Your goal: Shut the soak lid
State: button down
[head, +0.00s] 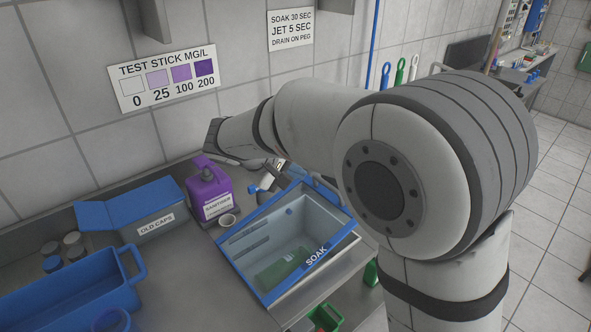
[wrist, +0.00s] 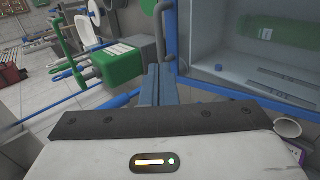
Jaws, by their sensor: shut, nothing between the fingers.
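The soak box (head: 233,262) stands on the counter, grey inside with a blue rim marked SOAK. Its top is open, and a green object (head: 283,268) lies on its floor. In the wrist view the open box (wrist: 205,72) fills the upper right, with the green object (wrist: 275,28) inside. I cannot clearly make out the lid as a separate part. My gripper (wrist: 158,84) is shut and empty, its fingers beside the box's blue edge; I cannot tell if they touch it. In the head view my arm passes behind the box, and the fingers are not clear.
Further left are the old caps box (head: 140,222) and a blue tray (head: 65,300). The tiled wall is close behind; open floor lies right.

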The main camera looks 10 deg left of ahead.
jog(key=p, duration=0.2)
send_over(325, 201)
jog(key=s+a, duration=0.1)
jog(key=a, duration=0.1)
notch_tip(325, 201, down, 7)
jog(key=shift+d, duration=0.15)
jog(key=shift+g+y, duration=0.6)
jog(key=f+b, duration=0.1)
jog(key=f, duration=0.1)
jog(key=w+d+f+b, duration=0.1)
jog(key=f, duration=0.1)
jog(key=f+b, duration=0.1)
jog(key=f, duration=0.1)
jog(key=shift+w+d+f, duration=0.1)
jog(key=shift+w+d, duration=0.2)
jog(key=shift+w, duration=0.05)
jog(key=shift+w+d+f+b, duration=0.1)
jog(key=shift+f+b, duration=0.5)
jog(key=shift+b, duration=0.35)
jog(key=shift+d+f, duration=0.1)
jog(key=shift+s, duration=0.2)
